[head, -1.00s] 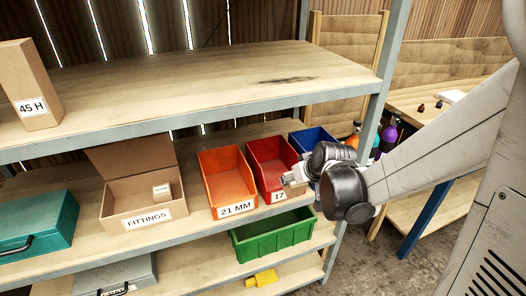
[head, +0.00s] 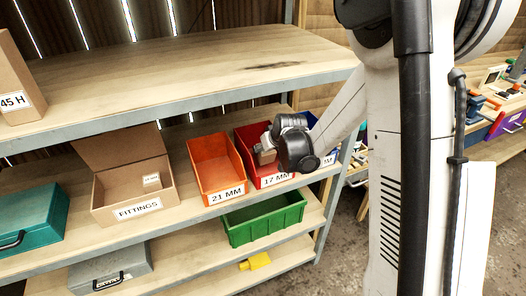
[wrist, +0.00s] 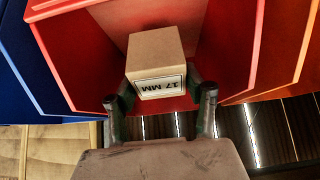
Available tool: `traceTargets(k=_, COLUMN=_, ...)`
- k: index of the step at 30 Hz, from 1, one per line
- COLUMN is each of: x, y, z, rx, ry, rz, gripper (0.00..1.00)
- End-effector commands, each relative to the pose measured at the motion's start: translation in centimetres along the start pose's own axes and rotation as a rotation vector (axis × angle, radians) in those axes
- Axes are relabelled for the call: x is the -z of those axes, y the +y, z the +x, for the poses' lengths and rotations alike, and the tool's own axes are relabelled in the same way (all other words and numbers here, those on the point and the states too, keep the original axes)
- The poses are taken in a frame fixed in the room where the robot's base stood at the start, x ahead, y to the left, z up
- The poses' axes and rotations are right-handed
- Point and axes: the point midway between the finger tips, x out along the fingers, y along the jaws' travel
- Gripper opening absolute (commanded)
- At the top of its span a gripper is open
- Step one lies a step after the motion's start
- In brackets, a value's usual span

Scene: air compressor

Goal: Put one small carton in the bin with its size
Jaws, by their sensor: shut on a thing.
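My gripper (wrist: 162,96) is shut on a small brown carton (wrist: 155,58), with one finger on each side of it. The carton's label reads "17 MM", upside down in the wrist view. The red bin (head: 244,140), labelled "17 MM", stands on the middle shelf in the head view. The gripper and the carton (head: 264,157) are at the red bin's opening, and my wrist covers its right part. In the wrist view the red bin's walls (wrist: 75,50) surround the carton on several sides. I cannot tell whether the carton touches the bin's floor.
The orange bin (head: 213,165), "21 MM", is left of the red one, and a blue bin (head: 329,160) is right, mostly hidden. A FITTINGS box (head: 108,190) holds another small carton (head: 151,180). The upper shelf (head: 190,80) is above; a green bin (head: 265,219) is below.

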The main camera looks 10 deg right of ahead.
Motion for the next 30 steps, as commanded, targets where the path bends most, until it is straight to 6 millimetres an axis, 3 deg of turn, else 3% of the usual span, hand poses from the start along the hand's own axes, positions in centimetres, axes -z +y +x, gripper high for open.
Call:
traceTargets(k=6, x=-0.6, y=0.0, z=1.8, rx=0.000, ry=-0.006, rz=0.000, gripper=0.15)
traceTargets(k=20, x=1.1, y=0.0, z=2.5, rx=0.001, ry=-0.301, rz=-0.001, gripper=0.15)
traceTargets(k=30, x=-0.2, y=0.0, z=3.8, rx=0.000, ry=-0.301, rz=0.000, gripper=0.15)
